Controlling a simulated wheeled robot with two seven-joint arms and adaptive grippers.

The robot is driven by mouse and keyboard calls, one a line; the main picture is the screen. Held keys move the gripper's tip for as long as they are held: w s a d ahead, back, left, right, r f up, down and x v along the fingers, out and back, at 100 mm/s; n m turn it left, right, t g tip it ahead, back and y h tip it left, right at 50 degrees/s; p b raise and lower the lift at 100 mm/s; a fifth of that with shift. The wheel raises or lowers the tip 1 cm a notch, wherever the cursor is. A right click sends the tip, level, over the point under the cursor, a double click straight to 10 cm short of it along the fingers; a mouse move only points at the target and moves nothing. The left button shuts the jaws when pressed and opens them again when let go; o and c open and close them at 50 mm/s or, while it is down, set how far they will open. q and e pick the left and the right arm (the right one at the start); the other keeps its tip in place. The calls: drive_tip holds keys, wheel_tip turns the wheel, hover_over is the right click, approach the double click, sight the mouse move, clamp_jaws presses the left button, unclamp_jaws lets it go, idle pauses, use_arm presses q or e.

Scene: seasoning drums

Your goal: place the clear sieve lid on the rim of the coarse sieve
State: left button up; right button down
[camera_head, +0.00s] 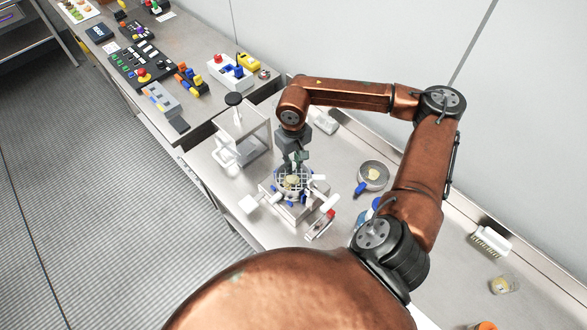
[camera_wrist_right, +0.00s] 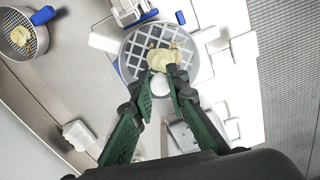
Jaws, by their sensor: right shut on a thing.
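The coarse sieve (camera_head: 279,184) is a round bowl with a wide grid, sitting on a white and metal stand on the bench. In the right wrist view the coarse sieve (camera_wrist_right: 134,62) holds a pale yellow clump (camera_wrist_right: 165,57). My right gripper (camera_head: 292,164) points down right over it. In the wrist view its green fingers (camera_wrist_right: 161,76) are closed around a round whitish knob (camera_wrist_right: 160,84), which appears to belong to the clear sieve lid. The lid's transparent disc is hard to make out, so I cannot tell whether it touches the rim. My left gripper is not in view.
A second sieve (camera_head: 373,176) with a yellow clump lies to the right. A white frame stand (camera_head: 241,138) stands to the left. A red and white device (camera_head: 320,223) is close in front. A brush (camera_head: 490,241) lies far right. The wall runs behind the bench.

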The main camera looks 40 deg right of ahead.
sight(294, 170)
wheel_tip(294, 170, down, 3)
drive_tip(key=shift+s+r, duration=0.1)
drive_tip(key=shift+r, duration=0.05)
drive_tip(key=shift+d+f, duration=0.1)
drive_tip(key=shift+f, duration=0.15)
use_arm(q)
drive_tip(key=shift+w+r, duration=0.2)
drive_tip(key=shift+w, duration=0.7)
use_arm(e)
drive_tip(key=c, duration=2.3)
unclamp_jaws()
drive_tip(key=shift+f, duration=0.15)
drive_tip(key=shift+c, duration=0.2)
drive_tip(key=o, duration=0.5)
drive_tip(key=shift+c, duration=0.2)
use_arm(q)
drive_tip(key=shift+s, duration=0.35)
